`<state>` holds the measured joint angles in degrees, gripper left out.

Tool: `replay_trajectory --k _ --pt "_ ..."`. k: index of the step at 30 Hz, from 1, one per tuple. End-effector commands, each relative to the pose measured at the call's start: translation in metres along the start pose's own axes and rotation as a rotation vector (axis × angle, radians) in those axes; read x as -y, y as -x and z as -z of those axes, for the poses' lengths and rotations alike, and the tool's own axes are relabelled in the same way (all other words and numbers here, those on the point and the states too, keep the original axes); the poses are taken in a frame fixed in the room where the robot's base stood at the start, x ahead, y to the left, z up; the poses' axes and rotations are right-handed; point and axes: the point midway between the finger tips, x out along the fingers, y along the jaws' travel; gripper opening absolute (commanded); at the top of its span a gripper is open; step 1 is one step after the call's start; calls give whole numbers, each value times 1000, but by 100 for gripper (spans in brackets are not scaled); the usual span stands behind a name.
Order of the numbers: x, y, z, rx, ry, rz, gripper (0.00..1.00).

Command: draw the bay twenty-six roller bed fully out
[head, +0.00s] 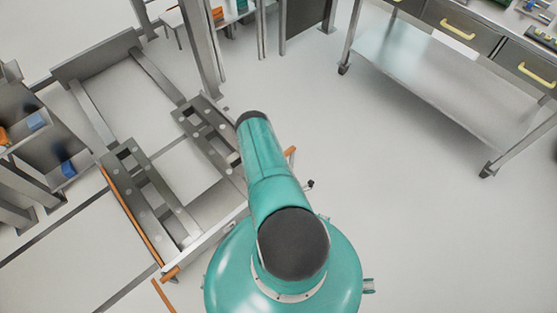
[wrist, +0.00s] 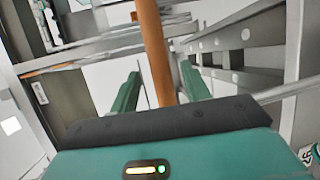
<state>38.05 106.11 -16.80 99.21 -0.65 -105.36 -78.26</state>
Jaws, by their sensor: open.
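The roller bed (head: 150,195) is at the left of the head view, a low grey metal frame with perforated rails and an orange strip along one long side. An orange bar (wrist: 153,45) runs upright through the middle of the wrist view. My gripper (wrist: 163,82) is open, with one green finger on each side of this bar. The bar appears between the fingers, but I cannot tell how deep it sits or whether a finger touches it. My gripper is hidden behind my arm in the head view.
A grey upright post (head: 203,50) stands behind the bed. Shelves with blue and orange items (head: 35,122) are at the far left. A wheeled steel bench (head: 440,85) with yellow drawer handles stands at upper right. The floor at right is clear.

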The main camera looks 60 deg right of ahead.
Motion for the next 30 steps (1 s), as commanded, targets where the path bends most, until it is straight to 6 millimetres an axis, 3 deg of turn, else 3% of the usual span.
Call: replay_trajectory --k 6,10,30 --pt "1 47 0 -1 2 5 47" --pt "0 62 0 0 1 1 47" --pt "0 69 0 0 1 0 47"
